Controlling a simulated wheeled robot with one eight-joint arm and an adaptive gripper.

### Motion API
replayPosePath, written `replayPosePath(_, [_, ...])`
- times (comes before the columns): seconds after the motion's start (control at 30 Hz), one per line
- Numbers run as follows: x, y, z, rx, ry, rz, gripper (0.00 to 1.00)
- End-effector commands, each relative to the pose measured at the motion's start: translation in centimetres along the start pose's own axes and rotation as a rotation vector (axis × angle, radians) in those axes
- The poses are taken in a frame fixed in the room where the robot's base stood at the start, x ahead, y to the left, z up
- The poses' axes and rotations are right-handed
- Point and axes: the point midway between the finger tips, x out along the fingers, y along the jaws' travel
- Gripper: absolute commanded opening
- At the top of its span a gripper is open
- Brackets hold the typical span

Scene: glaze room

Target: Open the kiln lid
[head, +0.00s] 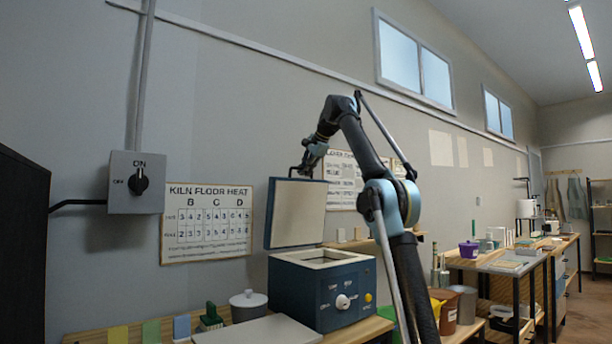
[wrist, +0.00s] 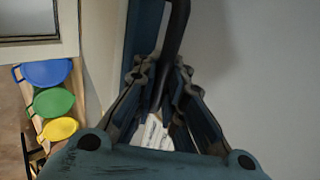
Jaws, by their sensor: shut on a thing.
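The kiln (head: 325,290) is a blue box with a white knob and a yellow button on its front, on a wooden bench. Its lid (head: 295,215) stands raised, close to upright, at the kiln's back left, with its pale inner face showing. The kiln's top opening is uncovered. My gripper (head: 306,168) is at the lid's top edge, shut on the dark lid handle (head: 292,171). In the wrist view the handle (wrist: 178,35) runs between the fingers of my gripper (wrist: 167,75), beside the lid's blue edge (wrist: 146,30). The kiln's pale rim (wrist: 68,22) shows at top left.
A lidded grey pot (head: 248,305) and a flat grey slab (head: 258,330) are left of the kiln. A wall switch box (head: 136,182) and a heat chart (head: 206,222) hang behind. Blue, green and yellow round containers (wrist: 52,102) show in the wrist view.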

Motion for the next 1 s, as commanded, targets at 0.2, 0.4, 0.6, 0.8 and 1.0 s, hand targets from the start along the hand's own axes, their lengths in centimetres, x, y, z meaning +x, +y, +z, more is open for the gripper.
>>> replayPosePath(0.2, [0.0, 0.0, 0.1, 0.0, -0.001, 0.0, 0.3])
replayPosePath(0.4, [0.0, 0.0, 0.2, -0.001, -0.003, 0.001, 0.3])
replayPosePath(0.6, [-0.3, 0.0, 0.2, -0.001, -0.003, 0.001, 0.3])
replayPosePath(0.8, [-1.5, -0.1, 0.0, -0.001, -0.003, 0.002, 0.3])
replayPosePath(1.0, [-3.0, 0.0, 0.0, -0.001, -0.003, 0.002, 0.3])
